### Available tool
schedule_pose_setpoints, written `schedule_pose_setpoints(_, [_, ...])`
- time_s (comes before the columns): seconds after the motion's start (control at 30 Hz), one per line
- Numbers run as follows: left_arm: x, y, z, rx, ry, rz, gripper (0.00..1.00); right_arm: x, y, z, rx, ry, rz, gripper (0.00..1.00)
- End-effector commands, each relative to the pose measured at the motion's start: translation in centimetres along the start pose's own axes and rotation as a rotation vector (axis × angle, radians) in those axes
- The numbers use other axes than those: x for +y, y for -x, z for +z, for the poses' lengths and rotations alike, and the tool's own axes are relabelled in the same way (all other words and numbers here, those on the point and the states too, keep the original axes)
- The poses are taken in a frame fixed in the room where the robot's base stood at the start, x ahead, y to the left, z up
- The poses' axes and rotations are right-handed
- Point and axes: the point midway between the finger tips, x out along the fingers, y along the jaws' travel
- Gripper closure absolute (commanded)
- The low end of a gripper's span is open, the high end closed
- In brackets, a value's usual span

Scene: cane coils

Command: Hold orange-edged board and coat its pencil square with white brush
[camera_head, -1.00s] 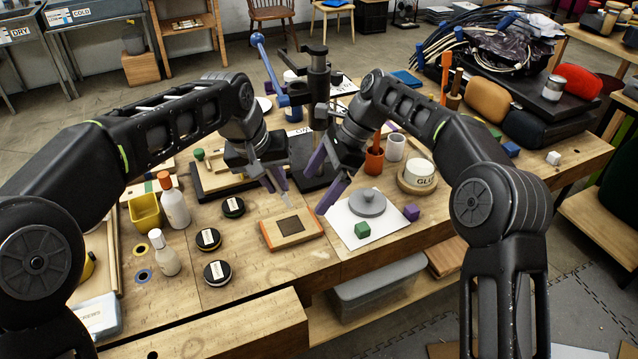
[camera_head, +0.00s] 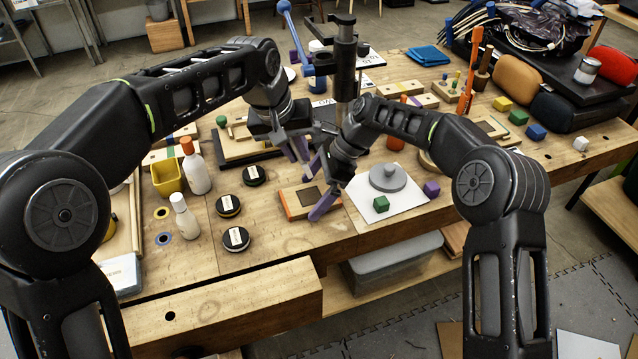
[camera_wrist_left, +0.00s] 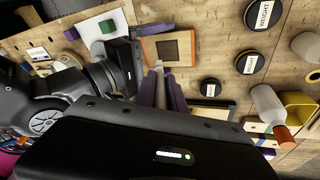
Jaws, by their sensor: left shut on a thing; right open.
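The orange-edged board (camera_head: 297,204) lies on the workbench, with a dark square (camera_head: 307,197) on its face. It also shows in the left wrist view (camera_wrist_left: 149,50). My left gripper (camera_head: 299,154) is above and behind the board, shut on a pale, slim thing that looks like the white brush (camera_wrist_left: 159,72). The brush end points at the board's near edge in the wrist view; I cannot tell whether it touches. My right gripper (camera_head: 319,188) is open at the board's right end, one purple finger in front of it and one behind. Contact there is unclear.
Right of the board, a white sheet (camera_head: 365,218) bears a grey lidded disc (camera_head: 388,179) and a green cube (camera_head: 381,204). Several black round tins (camera_head: 236,239), white bottles (camera_head: 186,218) and a yellow tub (camera_head: 167,177) stand to the left. A black post stand (camera_head: 343,70) rises behind.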

Motion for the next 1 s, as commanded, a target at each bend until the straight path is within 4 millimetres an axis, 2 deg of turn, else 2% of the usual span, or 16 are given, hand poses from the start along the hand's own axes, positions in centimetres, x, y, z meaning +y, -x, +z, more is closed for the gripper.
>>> schedule_pose_setpoints(0.23, [0.0,0.01,-0.01,0.0,0.0,0.0,1.0,0.01,-0.04,0.01,0.0,0.0,0.0,0.01])
schedule_pose_setpoints(0.9, [0.0,0.01,-0.01,0.0,0.0,0.0,1.0,0.0,0.0,0.01,0.0,0.0,0.0,0.56])
schedule_pose_setpoints(0.93, [0.0,0.01,-0.01,0.0,0.0,0.0,1.0,0.0,0.0,0.01,0.0,0.0,0.0,0.11])
schedule_pose_setpoints(1.0, [0.01,0.01,-0.01,0.0,0.0,0.0,1.0,0.0,0.0,0.01,0.0,0.0,0.0,0.06])
